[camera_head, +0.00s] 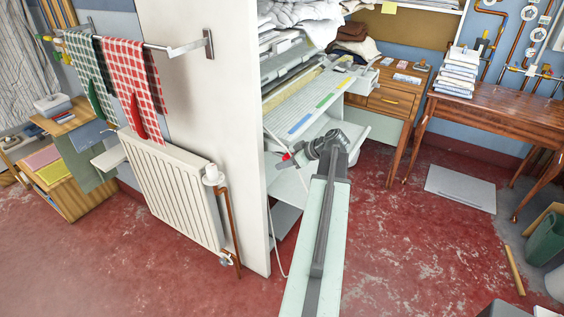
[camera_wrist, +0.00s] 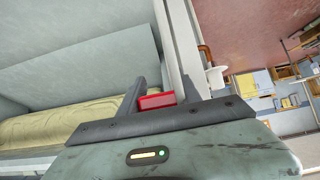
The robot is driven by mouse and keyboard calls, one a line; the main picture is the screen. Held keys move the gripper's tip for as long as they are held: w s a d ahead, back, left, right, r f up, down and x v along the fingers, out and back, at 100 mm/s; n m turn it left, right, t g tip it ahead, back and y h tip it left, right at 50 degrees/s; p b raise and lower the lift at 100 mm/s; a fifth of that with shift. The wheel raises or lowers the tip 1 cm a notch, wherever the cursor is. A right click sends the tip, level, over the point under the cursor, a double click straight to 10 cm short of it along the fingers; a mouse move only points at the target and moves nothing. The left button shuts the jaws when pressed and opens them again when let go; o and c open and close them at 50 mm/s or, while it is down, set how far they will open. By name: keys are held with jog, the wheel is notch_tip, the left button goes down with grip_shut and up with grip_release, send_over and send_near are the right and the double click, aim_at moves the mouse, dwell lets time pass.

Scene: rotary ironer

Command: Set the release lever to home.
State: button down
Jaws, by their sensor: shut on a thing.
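The rotary ironer (camera_head: 309,108) is a pale machine with a sloped board, just past the end of the white wall. Its cream padded roller (camera_wrist: 62,117) shows at the left in the wrist view. A small red grip (camera_wrist: 157,101), which looks like the release lever's handle, lies between the fingers of my gripper (camera_wrist: 163,88). In the head view the red piece (camera_head: 286,157) shows at the ironer's left side, beside my gripper (camera_head: 296,156). My gripper is shut on it. The lever's shaft and its marked positions cannot be made out.
The white wall (camera_head: 200,120) stands close to the left of my arm, with a radiator (camera_head: 170,190) on it. A wooden desk (camera_head: 385,103) and table (camera_head: 500,117) stand at the right. A grey panel (camera_head: 460,188) lies on the red floor. Open floor lies right of my arm.

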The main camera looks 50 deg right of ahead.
jog(key=shift+w+a, duration=0.2)
jog(key=c, duration=0.8)
grip_release()
jog(key=shift+c, duration=0.2)
jog(key=shift+s+d, duration=0.1)
jog(key=shift+d, duration=0.05)
jog(key=p+v, duration=0.5)
jog(key=v, duration=0.2)
jog(key=shift+s+r, duration=0.25)
jog(key=shift+s, duration=0.05)
